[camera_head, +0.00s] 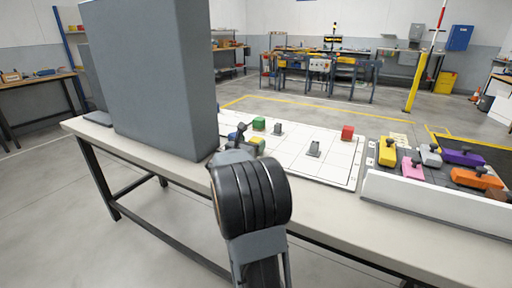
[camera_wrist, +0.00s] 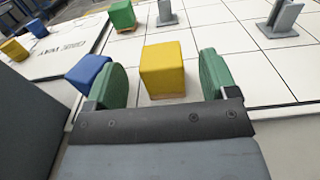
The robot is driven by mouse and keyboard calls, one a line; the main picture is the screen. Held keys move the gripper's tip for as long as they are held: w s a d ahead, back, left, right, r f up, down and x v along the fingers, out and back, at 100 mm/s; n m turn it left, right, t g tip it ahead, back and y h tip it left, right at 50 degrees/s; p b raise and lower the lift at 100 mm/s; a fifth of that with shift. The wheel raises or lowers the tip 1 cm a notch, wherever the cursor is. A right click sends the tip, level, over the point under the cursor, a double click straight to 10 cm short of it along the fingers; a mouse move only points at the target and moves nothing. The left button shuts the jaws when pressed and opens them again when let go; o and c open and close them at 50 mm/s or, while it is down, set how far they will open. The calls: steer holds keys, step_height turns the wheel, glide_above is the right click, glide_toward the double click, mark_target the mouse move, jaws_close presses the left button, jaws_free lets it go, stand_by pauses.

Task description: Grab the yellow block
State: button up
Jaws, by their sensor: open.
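The yellow block (camera_wrist: 163,68) stands on the white gridded board in the wrist view, between the two green fingers of my gripper (camera_wrist: 162,82). The gripper is open, with a gap showing between the block and each finger. The block's lower front is close to the dark palm edge. In the head view my arm and gripper partly hide this spot. A blue block (camera_wrist: 88,70) stands just outside the left finger. A second yellow block (camera_wrist: 14,49) lies farther off at the left.
A green block (camera_head: 259,123), a red block (camera_head: 347,132) and grey upright pieces (camera_head: 314,149) stand on the white board (camera_head: 335,168). A tall grey box (camera_head: 155,80) stands left of my gripper. A rack of coloured handled pieces lies at right behind a white wall (camera_head: 430,203).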

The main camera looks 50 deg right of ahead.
mark_target(256, 139)
steer(key=shift+x, duration=1.9)
steer(key=c, duration=1.1)
